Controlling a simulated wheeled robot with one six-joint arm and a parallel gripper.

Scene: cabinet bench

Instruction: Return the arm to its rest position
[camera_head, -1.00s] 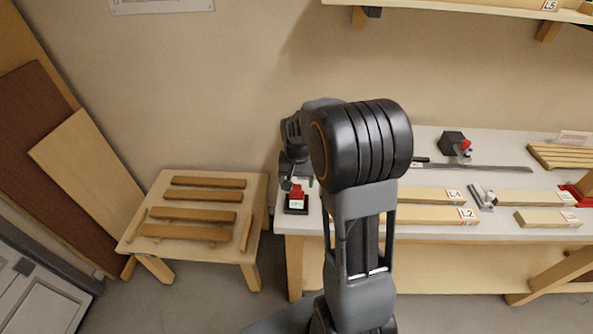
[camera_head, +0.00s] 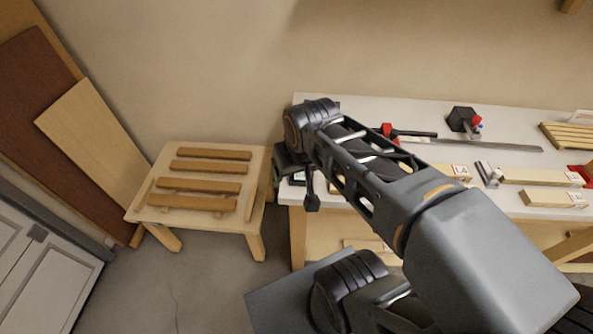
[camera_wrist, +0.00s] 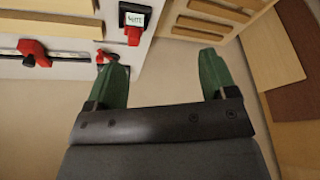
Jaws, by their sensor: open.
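My gripper (camera_wrist: 165,85) shows in the wrist view with two green fingers spread wide apart and nothing between them. In the head view the end of my arm (camera_head: 311,195) hangs beside the left end of the white workbench (camera_head: 303,100), in the gap near the small slatted table; its fingertips are hard to make out there. My arm reaches across the lower right of the head view, with its elbow close to the camera.
A low wooden table (camera_head: 256,170) with several brown slats stands left of the bench. The bench holds a black block with a red part (camera_head: 463,119), a clamp (camera_head: 400,133) and labelled boards (camera_head: 540,177). Panels (camera_head: 93,137) lean at the far left. A black-and-red device (camera_wrist: 134,20) sits at the bench edge.

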